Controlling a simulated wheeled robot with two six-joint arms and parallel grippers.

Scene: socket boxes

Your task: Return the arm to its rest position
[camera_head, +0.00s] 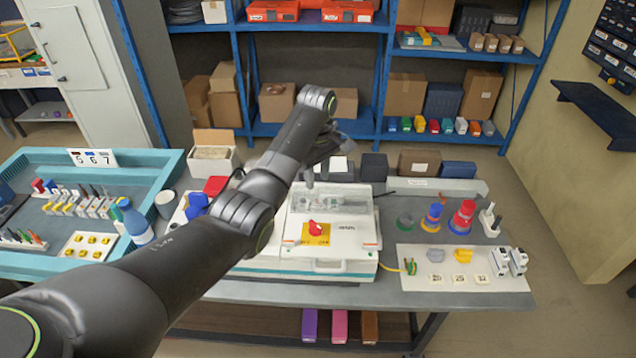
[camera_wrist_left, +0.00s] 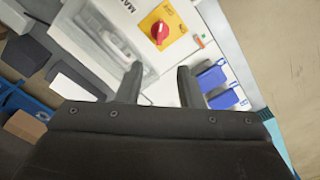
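My left arm (camera_head: 255,205) reaches in from the lower left across the table. Its gripper (camera_head: 312,172) is above the back of a white box (camera_head: 330,268) with a clear cover and a red knob (camera_head: 316,228) on a yellow plate. The arm partly hides the gripper in the head view. In the left wrist view, the left gripper (camera_wrist_left: 159,72) has its two fingers apart with nothing between them. The red knob (camera_wrist_left: 159,32) shows there beyond the fingers. My right gripper is not in view.
A teal-rimmed tray (camera_head: 150,158) holds parts at left. A white cup (camera_head: 166,204) and a blue bottle (camera_head: 136,222) stand near it. A white board (camera_head: 420,280) with plugs lies at right, below coloured ring stacks (camera_head: 462,218). Cartons and blue shelving (camera_head: 384,70) stand behind.

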